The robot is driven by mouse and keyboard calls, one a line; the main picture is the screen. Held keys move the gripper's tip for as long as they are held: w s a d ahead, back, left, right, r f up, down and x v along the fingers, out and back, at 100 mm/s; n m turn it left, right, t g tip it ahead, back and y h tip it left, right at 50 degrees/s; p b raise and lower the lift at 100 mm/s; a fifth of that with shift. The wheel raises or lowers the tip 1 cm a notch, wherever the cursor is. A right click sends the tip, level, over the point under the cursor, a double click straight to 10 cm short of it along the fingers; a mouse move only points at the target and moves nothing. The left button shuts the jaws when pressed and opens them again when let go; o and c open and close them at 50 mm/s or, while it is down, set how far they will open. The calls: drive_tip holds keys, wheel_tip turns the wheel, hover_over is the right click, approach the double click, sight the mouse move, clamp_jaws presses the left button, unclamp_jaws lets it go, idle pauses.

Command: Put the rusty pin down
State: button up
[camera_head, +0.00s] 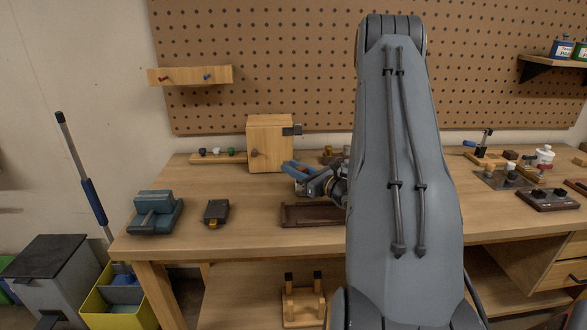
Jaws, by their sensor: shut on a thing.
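My gripper (296,176) is low over the workbench, just behind the dark brown tray (298,215) and in front of the wooden box. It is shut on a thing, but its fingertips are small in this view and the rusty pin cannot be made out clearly. My large grey arm link hides the right part of the tray and the bench behind it. I cannot tell whether the held thing touches the bench.
The wooden box (270,143) with a dark latch stands behind my gripper. A teal vise (154,213) and a dark device (216,212) stand at left. A knobbed rail (217,158) lies behind them. Bare bench top shows between the device and the tray.

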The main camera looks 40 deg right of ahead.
drive_tip(key=shift+f, duration=0.2)
drive_tip(key=shift+f+b, duration=0.45)
drive_tip(key=shift+f, duration=0.1)
drive_tip(key=o, duration=1.1)
drive_tip(key=shift+c, duration=0.2)
